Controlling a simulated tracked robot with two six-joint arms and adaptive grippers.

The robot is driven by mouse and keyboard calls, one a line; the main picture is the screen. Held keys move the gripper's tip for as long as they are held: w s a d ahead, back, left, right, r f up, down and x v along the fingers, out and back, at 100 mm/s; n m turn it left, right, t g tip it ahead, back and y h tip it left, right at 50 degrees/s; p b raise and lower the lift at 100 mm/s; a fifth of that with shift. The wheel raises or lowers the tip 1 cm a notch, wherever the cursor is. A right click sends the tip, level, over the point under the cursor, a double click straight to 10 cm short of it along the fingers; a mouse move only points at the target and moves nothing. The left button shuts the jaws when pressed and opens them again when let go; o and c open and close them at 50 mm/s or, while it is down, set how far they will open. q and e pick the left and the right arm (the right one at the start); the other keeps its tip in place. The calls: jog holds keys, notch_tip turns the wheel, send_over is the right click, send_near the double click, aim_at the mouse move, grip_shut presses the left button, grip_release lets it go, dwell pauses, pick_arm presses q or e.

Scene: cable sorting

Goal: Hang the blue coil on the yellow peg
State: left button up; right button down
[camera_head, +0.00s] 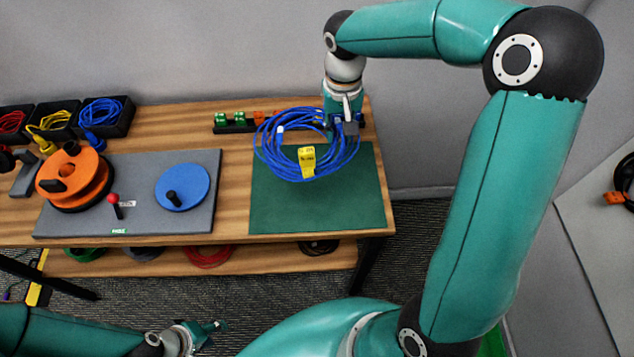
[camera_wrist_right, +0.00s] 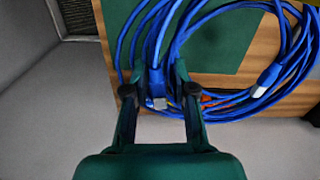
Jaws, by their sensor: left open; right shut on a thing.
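The blue coil (camera_head: 268,150) is a loose bundle of cable loops with a yellow tag (camera_head: 307,160). It shows over the back of the green mat; I cannot tell whether part of it touches the mat. My right gripper (camera_head: 343,126) is shut on the coil's right side. In the right wrist view, strands of the coil (camera_wrist_right: 285,50) pass between and around the fingers of the right gripper (camera_wrist_right: 159,92). My left gripper (camera_head: 212,329) is open and empty, low in front of the table. I see no yellow peg in either view.
The green mat (camera_head: 282,217) has bare room in front of the coil. A grey board (camera_head: 140,171) carries an orange spool (camera_head: 85,185) and a blue disc (camera_head: 182,187). Black bins (camera_head: 121,126) with cables stand at the back left. A row of small connectors (camera_head: 232,121) lies behind the coil.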

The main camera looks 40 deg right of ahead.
jog(key=shift+s+d+r+m, duration=0.5)
jog(key=shift+s+d+r, duration=0.4)
jog(key=shift+d+r, duration=0.15)
send_over(345, 183)
notch_tip(345, 183, down, 16)
jog(key=shift+f+p, duration=0.15)
jog(key=shift+p, duration=0.3)
jog(key=shift+f, duration=1.65)
jog(key=shift+f, duration=0.1)
jog(key=c, duration=0.9)
grip_release()
jog(key=shift+c, duration=0.2)
